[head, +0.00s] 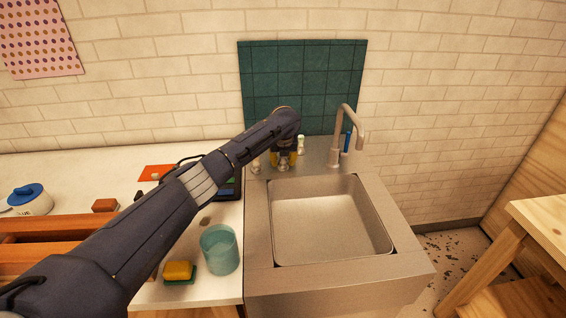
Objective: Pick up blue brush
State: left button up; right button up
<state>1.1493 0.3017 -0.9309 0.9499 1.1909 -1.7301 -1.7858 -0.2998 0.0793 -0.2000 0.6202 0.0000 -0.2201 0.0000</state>
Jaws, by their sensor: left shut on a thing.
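My left gripper (284,162) is at the back edge of the sink, left of the tap. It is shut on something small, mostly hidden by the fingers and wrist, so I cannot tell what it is. Small cream-coloured pieces show on either side of the gripper. A slim blue upright thing (347,142) stands behind the tap, apart from the gripper. It may be the blue brush, but it is too small to be sure. My right gripper is not in view.
The tap (347,125) rises behind the empty steel sink (330,225). A teal cup (219,249) and a yellow-green sponge (179,271) are on the white counter. A dark rack (229,189) is partly under my left arm. A wooden table (540,222) stands at right.

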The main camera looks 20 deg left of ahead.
pick_arm(q)
jog(key=shift+c, duration=0.4)
notch_tip(320, 180, up, 20)
dwell(0.7)
dwell(1.0)
